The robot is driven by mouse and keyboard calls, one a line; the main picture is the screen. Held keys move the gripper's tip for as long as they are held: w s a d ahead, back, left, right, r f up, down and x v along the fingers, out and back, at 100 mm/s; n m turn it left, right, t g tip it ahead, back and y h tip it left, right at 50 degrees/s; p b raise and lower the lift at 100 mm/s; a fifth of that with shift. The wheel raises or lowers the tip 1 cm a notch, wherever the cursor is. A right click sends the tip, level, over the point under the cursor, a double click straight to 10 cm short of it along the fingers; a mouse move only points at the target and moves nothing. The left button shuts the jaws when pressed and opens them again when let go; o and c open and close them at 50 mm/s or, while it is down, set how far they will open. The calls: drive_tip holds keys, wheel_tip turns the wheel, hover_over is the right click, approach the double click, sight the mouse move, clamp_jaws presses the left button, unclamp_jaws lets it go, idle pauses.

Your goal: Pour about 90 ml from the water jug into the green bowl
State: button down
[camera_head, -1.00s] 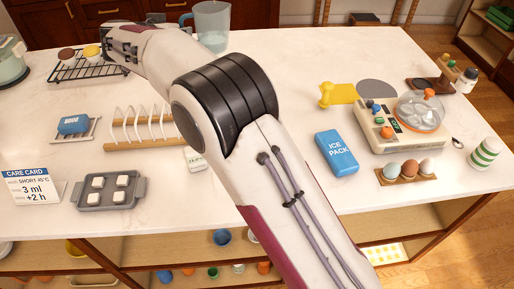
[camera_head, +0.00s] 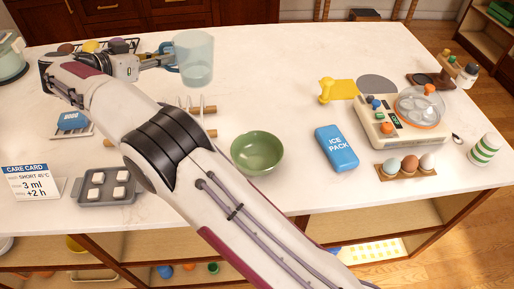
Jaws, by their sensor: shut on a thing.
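The water jug (camera_head: 197,62) is a clear bluish pitcher at the back left of the counter, upright, with some water low inside. My gripper (camera_head: 166,61) is at its left side, shut on the jug's handle. I cannot tell whether the jug's base touches the counter. The green bowl (camera_head: 257,152) stands upright on the counter near the middle, to the right of my arm and in front of the jug. It looks empty.
A blue ice pack (camera_head: 337,148) lies right of the bowl. A beige machine (camera_head: 388,128) and an egg holder (camera_head: 404,174) are farther right. A dish rack is partly hidden behind my arm. The counter between jug and yellow item (camera_head: 341,92) is clear.

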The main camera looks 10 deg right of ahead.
drive_tip(key=s+f+m+g+h, duration=0.2)
drive_tip(key=s+f+m+g, duration=0.1)
drive_tip(key=s, duration=0.7)
drive_tip(key=shift+d+f+m+h, duration=0.25)
drive_tip(key=shift+d+m+h, duration=0.05)
drive_tip(key=shift+d+m, duration=0.1)
drive_tip(key=shift+s, duration=0.1)
drive_tip(key=s+d+r+m+t+y, duration=0.2)
drive_tip(key=s+d+r+m+y, duration=0.2)
drive_tip(key=d+r+m+y, duration=0.1)
drive_tip(key=shift+d+r+m+y, duration=0.3)
drive_tip(key=shift+d+r+y, duration=0.2)
drive_tip(key=shift+d+y, duration=0.95)
drive_tip(key=shift+s+d+f+m+t+y, duration=0.2)
drive_tip(key=shift+d+f+m+t+y, duration=0.15)
drive_tip(key=shift+d, duration=0.1)
drive_tip(key=shift+s+d+m+y+p, duration=0.35)
drive_tip(key=shift+d+y, duration=0.15)
drive_tip(key=shift+d, duration=0.2)
idle(1.1)
